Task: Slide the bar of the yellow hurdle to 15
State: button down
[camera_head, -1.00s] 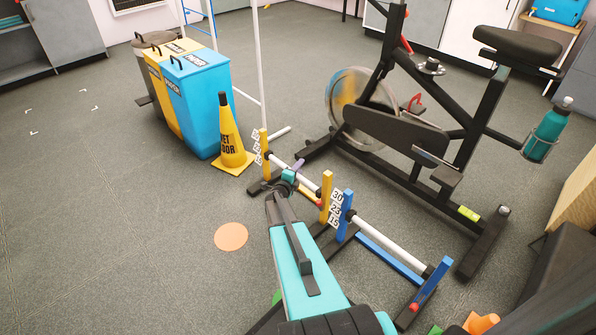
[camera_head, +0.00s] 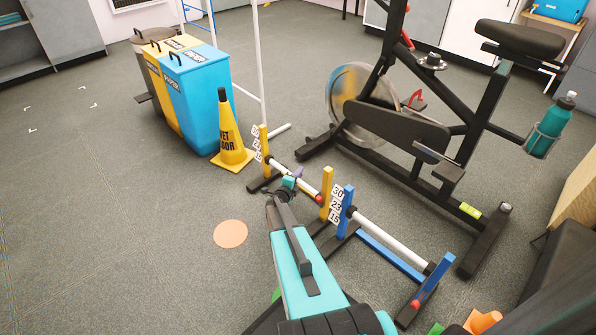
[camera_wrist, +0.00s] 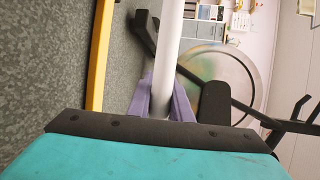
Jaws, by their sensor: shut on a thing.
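The yellow hurdle has a left post (camera_head: 264,141), a right post (camera_head: 326,193) and a white bar (camera_head: 305,185) between them. Small number plates (camera_head: 257,145) stand by its left post, too small to read surely; the bar's left end is near the lowest one. My gripper (camera_head: 290,180) is shut on the bar near its middle. In the wrist view, purple fingers (camera_wrist: 163,103) sit on both sides of the white bar (camera_wrist: 169,40), and a yellow rail (camera_wrist: 99,50) runs to the left. My arm hides part of the hurdle's front.
A blue hurdle (camera_head: 348,207) with plates 30, 23 and 15 (camera_head: 336,204) stands close on the right. An exercise bike (camera_head: 395,130) is behind.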

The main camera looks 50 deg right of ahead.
jog(key=shift+d+f, duration=0.1)
jog(key=shift+f, duration=0.4)
jog(key=c, duration=1.6)
grip_release()
jog(key=shift+f, duration=0.2)
jog(key=shift+r, duration=0.1)
jog(key=shift+p+v, duration=2.1)
jog(key=shift+v, duration=4.85)
jog(key=shift+s, duration=0.1)
